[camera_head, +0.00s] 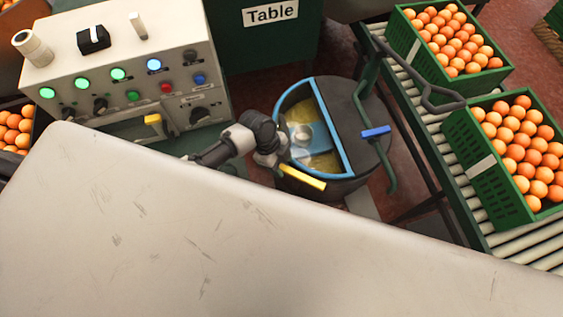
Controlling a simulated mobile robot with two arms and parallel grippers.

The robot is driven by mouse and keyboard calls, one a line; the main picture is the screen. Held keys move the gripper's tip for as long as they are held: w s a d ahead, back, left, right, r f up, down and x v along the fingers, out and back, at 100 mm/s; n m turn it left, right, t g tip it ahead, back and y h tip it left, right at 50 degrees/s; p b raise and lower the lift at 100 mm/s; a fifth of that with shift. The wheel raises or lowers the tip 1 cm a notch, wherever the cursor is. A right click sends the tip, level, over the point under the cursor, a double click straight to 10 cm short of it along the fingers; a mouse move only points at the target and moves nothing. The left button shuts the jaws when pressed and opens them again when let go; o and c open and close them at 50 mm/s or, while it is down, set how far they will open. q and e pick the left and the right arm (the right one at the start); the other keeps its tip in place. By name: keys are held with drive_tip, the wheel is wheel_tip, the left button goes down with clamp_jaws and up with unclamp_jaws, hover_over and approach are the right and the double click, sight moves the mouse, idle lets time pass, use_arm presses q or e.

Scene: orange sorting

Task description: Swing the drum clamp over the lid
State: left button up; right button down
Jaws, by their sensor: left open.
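The drum (334,187) is a dark round vessel at the centre. The left part of its top is a blue-rimmed section (347,151) with yellowish contents showing; whether a clear cover lies over it I cannot tell. The right part is a dark grey lid surface (347,103). A bent green bar with a blue grip (376,132), seemingly the clamp, stands at the drum's right edge. A yellow handle (302,177) is at the front left rim. My left gripper (280,152) is open at the drum's left rim, just above the yellow handle; contact is unclear. My right gripper is out of view.
A control panel (120,55) with lit buttons stands at the left. A roller conveyor (436,150) with green crates (484,176) of oranges runs along the right. A large pale surface (200,235) fills the foreground. A green "Table" panel (265,45) is behind.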

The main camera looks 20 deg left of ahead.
use_arm(q)
drive_tip(key=shift+s+d+f, duration=0.1)
drive_tip(key=shift+d+f, duration=0.05)
drive_tip(key=shift+f, duration=0.1)
clamp_jaws()
